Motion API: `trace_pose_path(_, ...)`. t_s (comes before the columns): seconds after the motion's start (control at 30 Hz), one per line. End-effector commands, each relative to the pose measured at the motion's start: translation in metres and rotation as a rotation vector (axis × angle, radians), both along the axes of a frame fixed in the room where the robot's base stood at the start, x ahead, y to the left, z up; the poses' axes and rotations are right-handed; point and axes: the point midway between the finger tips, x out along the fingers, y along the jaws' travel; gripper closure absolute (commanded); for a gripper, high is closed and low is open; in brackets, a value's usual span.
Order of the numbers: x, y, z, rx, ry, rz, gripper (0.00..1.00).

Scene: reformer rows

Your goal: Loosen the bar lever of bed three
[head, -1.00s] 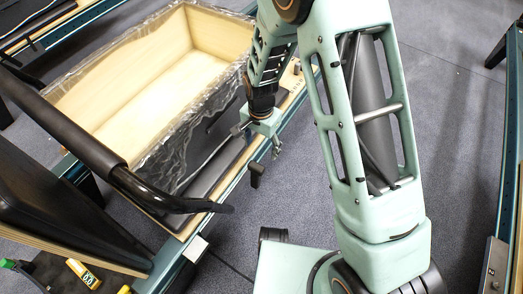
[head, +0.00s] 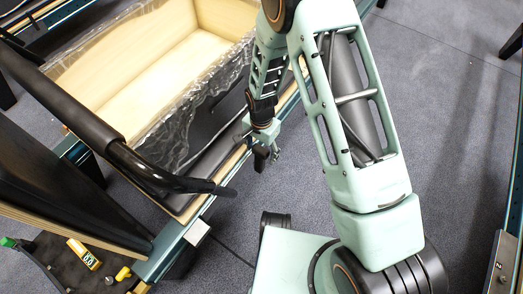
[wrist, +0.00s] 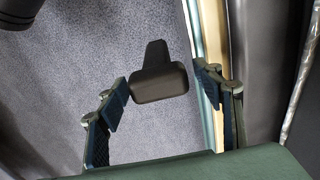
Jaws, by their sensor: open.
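The black lever (wrist: 158,82) sticks out from the side rail of the bed frame (wrist: 208,80) in the wrist view. It also shows in the head view (head: 260,163), just below my gripper (head: 267,147). In the wrist view my gripper (wrist: 162,95) is open, with one finger left of the lever and one right of it. The lever's wide end lies across the gap, and I see no clear grip on it. The right finger is close to the rail edge. The curved black bar (head: 150,172) crosses the bed end at left.
A pale wooden box in clear wrap (head: 140,70) sits on the bed. A yellow device (head: 84,254) lies in a dark tray at lower left. Another rail with a number plate (head: 499,279) stands at far right.

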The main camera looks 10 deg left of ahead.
Motion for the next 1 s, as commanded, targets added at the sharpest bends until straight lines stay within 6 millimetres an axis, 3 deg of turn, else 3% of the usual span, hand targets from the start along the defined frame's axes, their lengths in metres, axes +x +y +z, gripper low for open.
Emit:
trace_pose_path(0.17,0.0002,-0.0001,0.0004,0.0,0.0,0.0,0.41)
trace_pose_path(0.7,0.0003,0.0001,0.0005,0.0,0.0,0.0,1.0)
trace_pose_path(1.0,0.0035,-0.0017,0.0,0.009,0.02,-0.003,1.0)
